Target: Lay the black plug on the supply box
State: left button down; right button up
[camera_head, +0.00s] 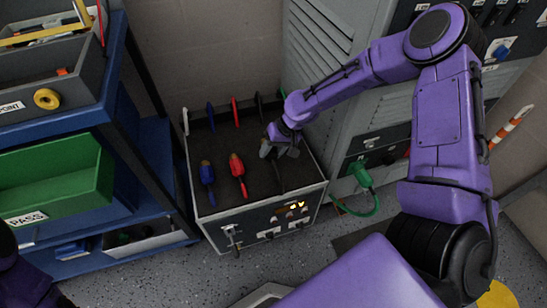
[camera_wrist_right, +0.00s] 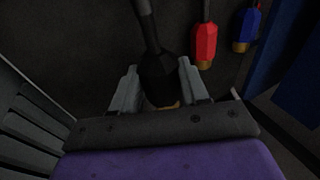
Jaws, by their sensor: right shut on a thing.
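The supply box (camera_head: 203,213) stands on the floor with a dark, open-looking top. My right gripper (camera_head: 279,152) is over the right part of that top. In the right wrist view its fingers (camera_wrist_right: 158,90) are shut on the black plug (camera_wrist_right: 154,70), one on each side, with a brass-coloured tip between them. In the head view the black plug is mostly hidden and dark against the dark top; I cannot tell whether it touches the box. A blue plug (camera_head: 207,174) and a red plug (camera_head: 237,166) lie on the box's left half. My left gripper is out of view.
A green plug (camera_head: 361,174) with a green cable sits in the grey cabinet (camera_head: 357,105) at right. Coloured upright pieces line the box's back edge. A blue shelf rack with a green bin (camera_head: 60,180) stands close on the left.

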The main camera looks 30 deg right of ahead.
jog(key=f+b, duration=0.1)
jog(key=w+f+b, duration=0.2)
jog(key=shift+w+d, duration=0.1)
jog(key=shift+d, duration=0.15)
jog(key=shift+f, duration=0.35)
jog(key=shift+f+b, duration=0.6)
jog(key=shift+f, duration=0.5)
jog(key=o, duration=1.3)
jog(key=shift+a, duration=0.1)
